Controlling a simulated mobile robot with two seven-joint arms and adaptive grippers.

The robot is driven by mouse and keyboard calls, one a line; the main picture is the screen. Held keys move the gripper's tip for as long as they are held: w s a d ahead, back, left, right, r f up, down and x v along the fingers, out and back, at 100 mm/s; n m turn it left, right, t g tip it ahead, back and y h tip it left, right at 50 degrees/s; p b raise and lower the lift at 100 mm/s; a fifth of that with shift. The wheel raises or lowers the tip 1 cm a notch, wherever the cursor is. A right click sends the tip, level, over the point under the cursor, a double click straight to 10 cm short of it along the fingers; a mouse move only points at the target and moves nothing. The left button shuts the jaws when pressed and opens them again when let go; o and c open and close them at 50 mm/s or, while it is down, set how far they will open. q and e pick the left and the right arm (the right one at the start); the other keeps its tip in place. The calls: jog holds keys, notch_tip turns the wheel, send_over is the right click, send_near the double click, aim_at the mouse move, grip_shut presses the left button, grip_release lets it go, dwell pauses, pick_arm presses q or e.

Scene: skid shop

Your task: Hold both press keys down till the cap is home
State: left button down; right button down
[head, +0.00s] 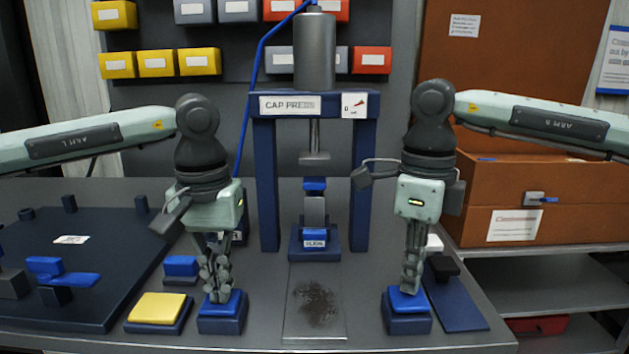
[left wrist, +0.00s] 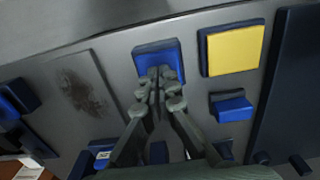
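The left blue press key (head: 232,304) and the right blue press key (head: 397,302) sit on dark blue bases at the bench front. My left gripper (head: 217,292) is shut, pointing down, its fingertips on the left key; the left wrist view shows them against this key (left wrist: 145,62). My right gripper (head: 410,287) is shut, pointing down, its fingertips at the right key. How far each key is down I cannot tell. The cap press (head: 264,180) stands between the arms. Its ram (head: 315,158) is above the blue cap (head: 315,184), with a small gap. The cap tops a grey part (head: 315,210) in a blue holder.
A yellow pad (head: 157,308) and a small blue block (head: 181,266) lie left of the left key. A dark board (head: 75,300) fills the left bench. A dark blue plate (head: 457,305) lies right of the right key. A stained clear plate (head: 315,305) lies between the keys.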

jog(key=shift+f, duration=0.95)
dwell(0.8)
pick_arm(q)
notch_tip(320, 180, up, 8)
dwell(1.0)
pick_arm(e)
notch_tip(320, 180, up, 8)
dwell(1.0)
dwell(1.3)
